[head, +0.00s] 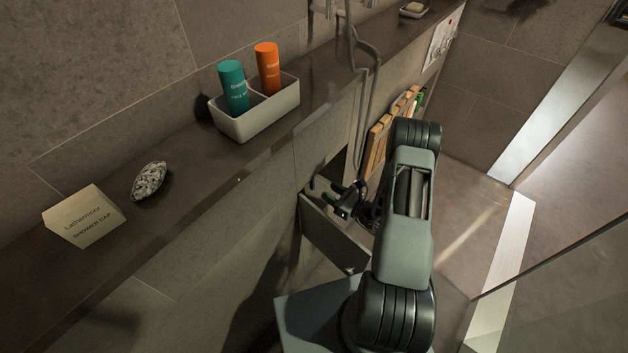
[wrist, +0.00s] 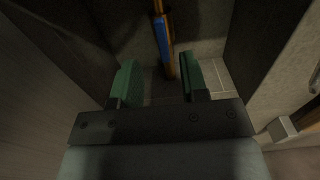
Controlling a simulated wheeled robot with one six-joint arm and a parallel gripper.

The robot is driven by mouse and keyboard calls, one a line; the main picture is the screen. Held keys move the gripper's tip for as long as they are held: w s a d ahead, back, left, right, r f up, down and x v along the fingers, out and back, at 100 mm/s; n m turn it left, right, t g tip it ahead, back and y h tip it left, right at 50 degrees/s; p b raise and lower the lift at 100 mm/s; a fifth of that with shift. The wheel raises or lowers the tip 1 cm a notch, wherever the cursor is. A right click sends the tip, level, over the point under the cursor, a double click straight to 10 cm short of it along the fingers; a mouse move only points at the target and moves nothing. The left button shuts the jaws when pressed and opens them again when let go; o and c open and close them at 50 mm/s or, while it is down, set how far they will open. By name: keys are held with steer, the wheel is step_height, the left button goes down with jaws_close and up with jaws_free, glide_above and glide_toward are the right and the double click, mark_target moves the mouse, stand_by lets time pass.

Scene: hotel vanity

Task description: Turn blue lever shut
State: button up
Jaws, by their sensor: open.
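The blue lever (wrist: 161,38) shows in the wrist view as a narrow blue bar running lengthwise along an orange-brown pipe. It sits ahead of my gripper (wrist: 157,82), near the line between the two green fingertips. The fingers are apart with nothing between them that I can see them touching. In the head view my gripper (head: 335,193) reaches into a dark opening below the ledge. A small blue spot, perhaps the lever's end (head: 312,182), shows just left of the fingers.
An open panel (head: 333,234) hangs below the opening, close to my gripper. Dark walls flank the fingers in the wrist view. A wooden slatted piece (head: 377,140) stands to the right.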

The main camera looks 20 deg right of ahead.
mark_target(314, 182)
steer(key=x, duration=0.7)
steer(key=shift+w+a, duration=0.1)
steer(key=shift+w, duration=0.05)
jaws_close()
